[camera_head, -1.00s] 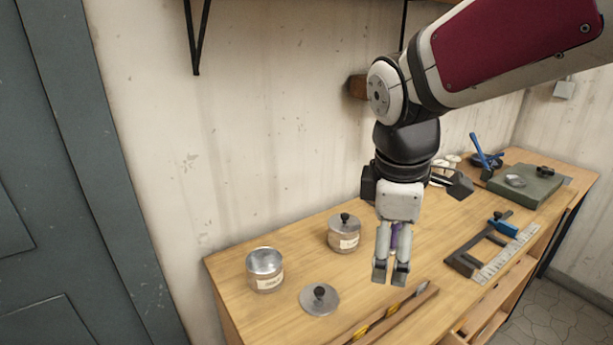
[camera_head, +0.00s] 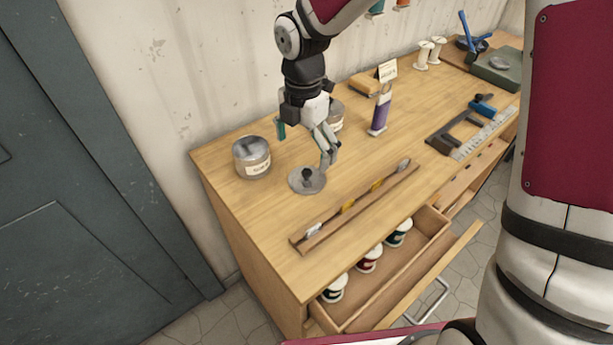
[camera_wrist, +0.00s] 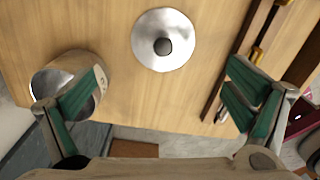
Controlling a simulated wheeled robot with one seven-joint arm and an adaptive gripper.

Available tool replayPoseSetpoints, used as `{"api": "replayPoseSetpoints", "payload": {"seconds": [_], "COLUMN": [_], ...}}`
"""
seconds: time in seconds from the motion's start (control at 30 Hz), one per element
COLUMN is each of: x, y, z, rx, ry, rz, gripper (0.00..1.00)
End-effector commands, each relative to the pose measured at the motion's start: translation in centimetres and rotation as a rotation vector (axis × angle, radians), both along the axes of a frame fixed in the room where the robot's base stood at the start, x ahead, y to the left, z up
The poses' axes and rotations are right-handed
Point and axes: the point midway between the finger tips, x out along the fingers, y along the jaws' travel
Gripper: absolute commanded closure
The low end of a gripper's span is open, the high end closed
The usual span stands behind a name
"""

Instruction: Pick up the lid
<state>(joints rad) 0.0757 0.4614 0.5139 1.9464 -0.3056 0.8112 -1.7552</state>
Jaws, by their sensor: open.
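The lid (camera_head: 307,181) is a round grey metal disc with a dark knob. It lies flat on the wooden workbench, in front of and to the right of an open metal jar (camera_head: 252,157). In the wrist view the lid (camera_wrist: 163,40) is at the top middle, fully visible. My gripper (camera_head: 305,146) is open and empty above the bench, near the lid and apart from it. In the wrist view its two green-padded fingers (camera_wrist: 163,112) stand wide apart, below the lid in the picture. The jar also shows in the wrist view (camera_wrist: 50,83), close to the left finger.
A second jar (camera_head: 336,117) stands partly hidden behind my gripper. A wooden tray (camera_head: 330,222) with slim tools lies in front of the lid.

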Motion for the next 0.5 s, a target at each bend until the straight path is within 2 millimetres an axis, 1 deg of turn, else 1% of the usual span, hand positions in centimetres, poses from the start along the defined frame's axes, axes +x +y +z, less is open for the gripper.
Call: {"api": "replayPoseSetpoints", "payload": {"seconds": [0.03, 0.1, 0.27, 0.37, 0.5], "x": [0.0, 0.0, 0.0, 0.0, 0.1], "y": [0.0, 0.0, -0.1, -0.3, -0.8], "z": [-0.8, -1.6, -2.4, -3.4, -5.4], "rx": [-0.001, 0.0, -0.001, -0.001, -0.001], "ry": [0.002, 0.0, 0.001, 0.003, 0.002], "rz": [0.0, 0.001, 0.0, -0.001, -0.002], "gripper": [0.03, 0.03, 0.03, 0.03, 0.03]}}
